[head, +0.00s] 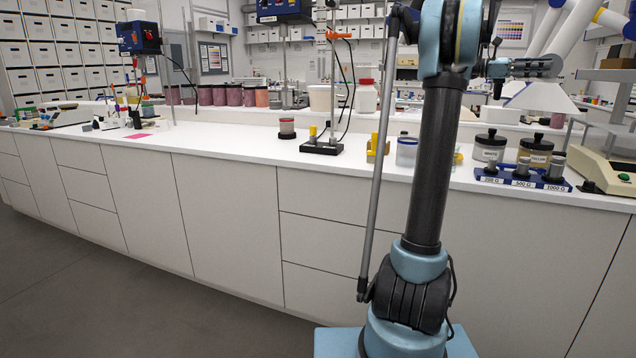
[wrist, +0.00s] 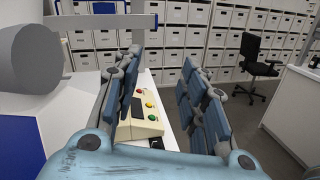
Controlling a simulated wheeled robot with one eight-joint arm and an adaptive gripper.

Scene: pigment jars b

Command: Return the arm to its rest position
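My arm (head: 440,160) rises in front of the bench in the head view, its dark upper link nearly upright. A beige device (wrist: 143,122) with coloured buttons shows beyond the gap, partly hidden by the left finger.
The white counter (head: 225,140) carries a clamp stand (head: 322,147), labelled jars (head: 490,147), a blue weight rack (head: 522,180) and a beige instrument (head: 608,170) at right. A black office chair (wrist: 258,60) stands beyond the gripper. Grey floor (head: 80,270) is clear at left.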

